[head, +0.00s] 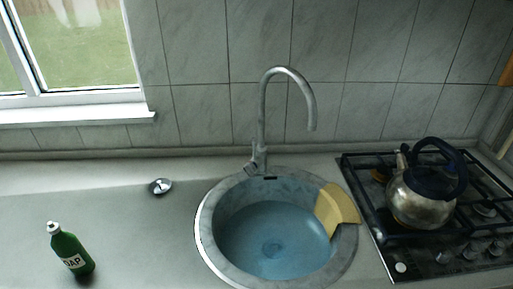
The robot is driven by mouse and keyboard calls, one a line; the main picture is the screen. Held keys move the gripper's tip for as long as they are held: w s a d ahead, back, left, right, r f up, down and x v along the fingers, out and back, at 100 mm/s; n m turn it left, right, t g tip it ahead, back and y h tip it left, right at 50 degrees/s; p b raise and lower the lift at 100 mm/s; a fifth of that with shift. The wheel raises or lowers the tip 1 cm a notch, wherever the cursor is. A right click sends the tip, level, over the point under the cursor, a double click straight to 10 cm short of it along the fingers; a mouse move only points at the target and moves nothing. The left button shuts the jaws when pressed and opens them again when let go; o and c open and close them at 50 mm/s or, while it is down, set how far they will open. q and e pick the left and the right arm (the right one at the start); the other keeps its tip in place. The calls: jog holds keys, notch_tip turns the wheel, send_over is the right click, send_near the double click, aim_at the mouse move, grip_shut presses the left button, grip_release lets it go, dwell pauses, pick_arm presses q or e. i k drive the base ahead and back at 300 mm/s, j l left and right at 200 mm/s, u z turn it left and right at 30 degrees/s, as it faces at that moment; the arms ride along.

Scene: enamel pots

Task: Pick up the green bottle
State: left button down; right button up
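A green bottle (71,252) with a white cap and a white label stands on the counter at the lower left of the head view. It looks upright, leaning slightly left in the picture. The visible label letters read "OAP". Nothing touches the bottle. Neither of my grippers shows in the head view.
A round sink (207,238) holding bluish water lies right of the bottle, with a tall curved tap (262,115) behind it. A yellow sponge-like piece (336,208) rests on its right rim. A kettle (424,195) stands on the stove (445,262). A small metal disc (160,186) lies on the counter (130,235).

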aim_at(66, 245)
jog(key=u, duration=1.4)
jog(key=z, duration=1.65)
jog(key=u, duration=1.65)
jog(key=j+z, duration=0.15)
jog(key=k+l, duration=0.05)
